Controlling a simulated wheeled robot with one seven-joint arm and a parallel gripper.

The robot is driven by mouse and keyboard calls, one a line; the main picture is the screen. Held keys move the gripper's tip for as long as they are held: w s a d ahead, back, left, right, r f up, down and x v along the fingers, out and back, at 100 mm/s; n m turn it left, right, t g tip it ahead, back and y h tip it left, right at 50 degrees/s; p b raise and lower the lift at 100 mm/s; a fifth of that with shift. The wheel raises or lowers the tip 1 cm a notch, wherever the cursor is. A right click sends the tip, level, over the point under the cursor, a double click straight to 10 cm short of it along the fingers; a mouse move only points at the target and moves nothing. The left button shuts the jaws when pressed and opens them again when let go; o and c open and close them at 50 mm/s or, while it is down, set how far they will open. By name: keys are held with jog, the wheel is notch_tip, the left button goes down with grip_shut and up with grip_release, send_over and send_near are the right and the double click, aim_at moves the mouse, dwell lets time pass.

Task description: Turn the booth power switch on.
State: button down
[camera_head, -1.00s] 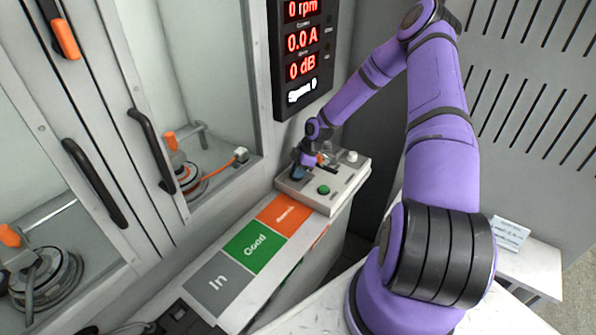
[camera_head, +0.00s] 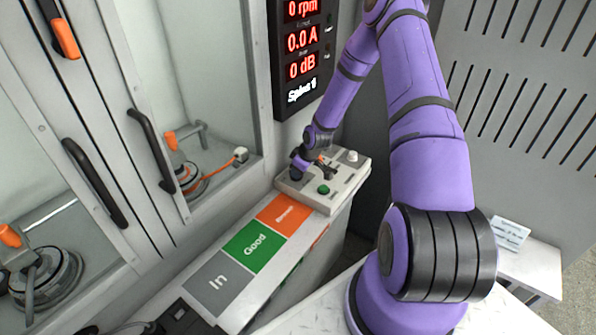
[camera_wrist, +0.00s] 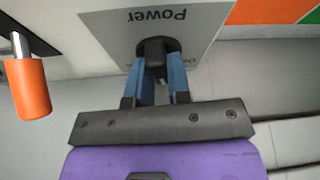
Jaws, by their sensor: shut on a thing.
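The booth power switch (camera_wrist: 154,50) is a dark knob on a round dark base, beside the upside-down "Power" label in the wrist view. My gripper (camera_wrist: 159,72) has its blue fingers on either side of the knob, shut on it. Part of the lettering beside the switch is covered by the fingers, so I cannot read the knob's position.
The panel also carries a green button (camera_head: 323,189) and a white knob (camera_head: 351,156). A display (camera_head: 302,50) with red zero readings hangs above. Grey, green (camera_head: 252,245) and orange bin labels lie in front. A glass-doored booth with black handles (camera_head: 150,150) stands left.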

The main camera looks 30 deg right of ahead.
jog(key=m+h, duration=0.1)
jog(key=m, duration=0.1)
jog(key=m+h, duration=0.1)
jog(key=m, duration=0.2)
jog(key=shift+a, duration=0.2)
jog(key=m+h, duration=0.1)
jog(key=m, duration=0.1)
jog(key=m+h, duration=0.1)
jog(key=m, duration=0.2)
jog(key=shift+a, duration=0.1)
jog(key=shift+m, duration=0.4)
jog(key=c, duration=1.1)
grip_release()
jog(key=shift+o, duration=0.2)
jog(key=v, duration=1)
jog(key=shift+r, duration=0.3)
jog(key=shift+s+a, duration=0.1)
jog(key=shift+s, duration=0.05)
